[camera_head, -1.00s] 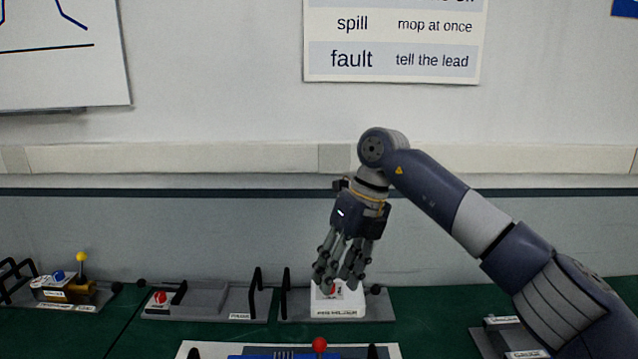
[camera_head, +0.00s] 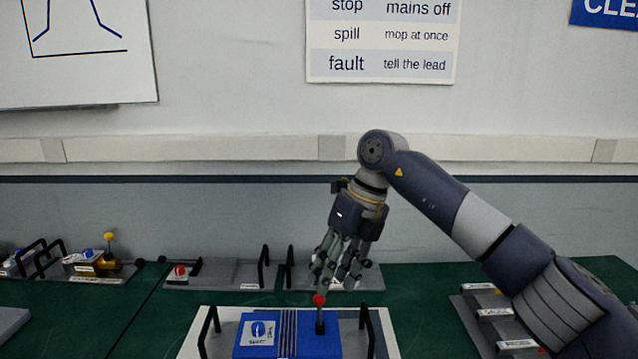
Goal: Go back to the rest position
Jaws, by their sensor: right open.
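My right gripper (camera_head: 337,278) hangs from the raised right arm with its fingers pointing down, and they are open. Nothing shows between the fingers. In the picture its fingertips lie over a grey tray with a white block (camera_head: 353,283) at the back of the green bench, partly hiding it. A red ball on a black post (camera_head: 319,300) shows just below the fingertips; I cannot tell how far apart they are in depth. My left gripper is not in view.
A blue module (camera_head: 262,340) sits on a white-edged tray with black handles at the front. Another grey tray (camera_head: 222,272) and a module with a yellow knob (camera_head: 109,240) stand at the back left. A rack of labelled blocks (camera_head: 497,315) lies at right, beside my arm. The wall is behind.

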